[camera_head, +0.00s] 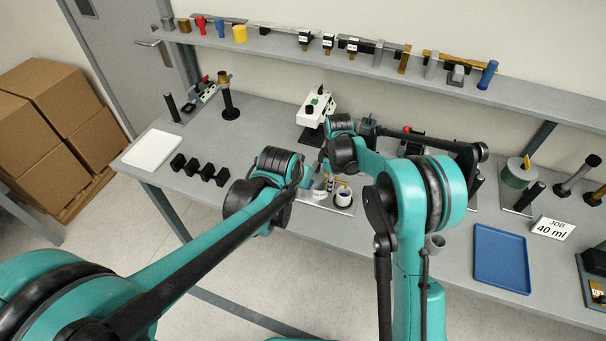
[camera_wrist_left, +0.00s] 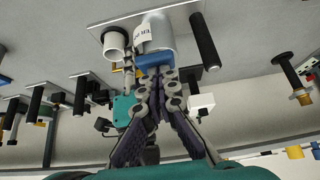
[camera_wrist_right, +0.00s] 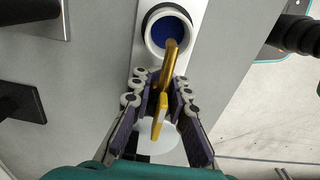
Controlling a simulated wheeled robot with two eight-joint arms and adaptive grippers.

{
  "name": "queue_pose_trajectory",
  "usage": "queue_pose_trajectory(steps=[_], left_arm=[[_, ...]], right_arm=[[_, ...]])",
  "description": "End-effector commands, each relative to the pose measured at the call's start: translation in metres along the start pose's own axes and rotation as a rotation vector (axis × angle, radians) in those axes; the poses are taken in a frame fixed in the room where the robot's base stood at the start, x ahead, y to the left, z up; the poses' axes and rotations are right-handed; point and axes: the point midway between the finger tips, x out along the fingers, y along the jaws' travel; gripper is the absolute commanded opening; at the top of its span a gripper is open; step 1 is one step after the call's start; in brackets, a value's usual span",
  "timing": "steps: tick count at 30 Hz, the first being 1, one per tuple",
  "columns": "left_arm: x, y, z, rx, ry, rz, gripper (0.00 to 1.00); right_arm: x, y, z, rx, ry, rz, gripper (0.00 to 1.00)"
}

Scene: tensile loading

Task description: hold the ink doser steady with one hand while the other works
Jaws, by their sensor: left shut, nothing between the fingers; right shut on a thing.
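A white cup (camera_wrist_right: 168,35) with dark blue inside stands on a pale plate; it also shows in the head view (camera_head: 343,196). The handle also shows in the left wrist view (camera_wrist_left: 118,70). Which part is the ink doser is unclear.
A black post (camera_wrist_left: 204,42) rises beside the cylinder. A white device (camera_head: 316,110) stands behind my grippers. A blue tray (camera_head: 502,258) and a JOB 40 ml card (camera_head: 552,229) are at right. Black blocks (camera_head: 200,170) and a white tray (camera_head: 153,150) are at left.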

Motion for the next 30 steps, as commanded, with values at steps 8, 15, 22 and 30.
queue_pose_trajectory(steps=[8,15,22,30], left_arm=[[0.017,0.000,0.028,0.000,0.171,0.000,0.00],[0.023,0.000,0.035,0.000,0.169,0.000,0.00],[0.019,0.000,0.033,0.000,0.168,0.000,0.00],[0.010,0.000,0.027,0.000,0.167,0.000,0.00]], right_arm=[[0.000,0.000,0.000,0.000,0.000,0.000,0.00],[0.000,0.000,0.000,0.000,0.000,0.000,0.00],[0.000,0.000,0.000,0.000,0.000,0.000,0.00],[0.000,0.000,0.000,0.000,0.000,0.000,0.00]])
